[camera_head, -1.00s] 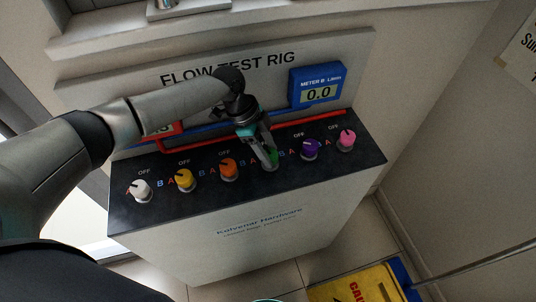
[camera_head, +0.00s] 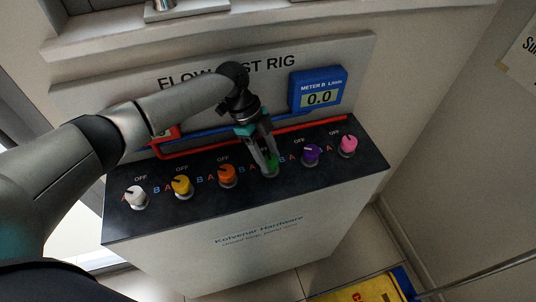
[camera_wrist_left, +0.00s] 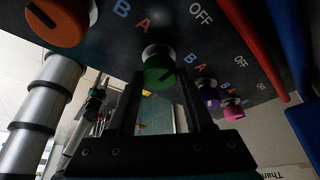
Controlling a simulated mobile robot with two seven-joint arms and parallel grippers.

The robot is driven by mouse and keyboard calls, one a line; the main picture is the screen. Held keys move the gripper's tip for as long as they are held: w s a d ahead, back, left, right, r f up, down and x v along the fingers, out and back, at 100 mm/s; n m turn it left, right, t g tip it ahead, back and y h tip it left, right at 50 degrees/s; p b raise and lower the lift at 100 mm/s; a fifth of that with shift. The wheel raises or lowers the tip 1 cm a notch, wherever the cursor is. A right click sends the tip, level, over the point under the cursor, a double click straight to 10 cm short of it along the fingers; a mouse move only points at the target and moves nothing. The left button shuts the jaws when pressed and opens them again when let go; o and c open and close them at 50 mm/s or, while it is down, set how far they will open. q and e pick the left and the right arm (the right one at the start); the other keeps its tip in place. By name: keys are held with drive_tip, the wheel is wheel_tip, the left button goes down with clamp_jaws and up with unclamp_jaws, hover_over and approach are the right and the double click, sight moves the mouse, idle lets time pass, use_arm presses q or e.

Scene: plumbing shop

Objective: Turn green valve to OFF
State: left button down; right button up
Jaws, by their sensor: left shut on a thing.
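The green valve (camera_head: 273,160) is a round knob on the sloping black panel, between the orange and purple knobs. My left gripper (camera_head: 269,168) comes down over it from behind and is shut on it, hiding part of it in the head view. In the left wrist view the green knob (camera_wrist_left: 158,75) sits between my two fingers (camera_wrist_left: 158,90), near their tips. A dark mark shows on its face, but I cannot tell clearly which label it points to. An OFF label (camera_wrist_left: 201,14) and letters A and B are on the panel around it. My right gripper is not in view.
White (camera_head: 138,196), yellow (camera_head: 182,186) and orange (camera_head: 227,175) knobs stand left of it; purple (camera_head: 312,154) and pink (camera_head: 347,145) stand right. Behind are red and blue pipes and a blue meter (camera_head: 318,91) reading 0.0. A yellow sign (camera_head: 365,290) lies at lower right.

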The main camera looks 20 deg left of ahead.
sight(268, 159)
use_arm(q)
drive_tip(key=shift+c, duration=1.5)
unclamp_jaws()
wheel_tip(268, 159, up, 20)
drive_tip(key=p, duration=0.1)
drive_tip(key=shift+p, duration=0.35)
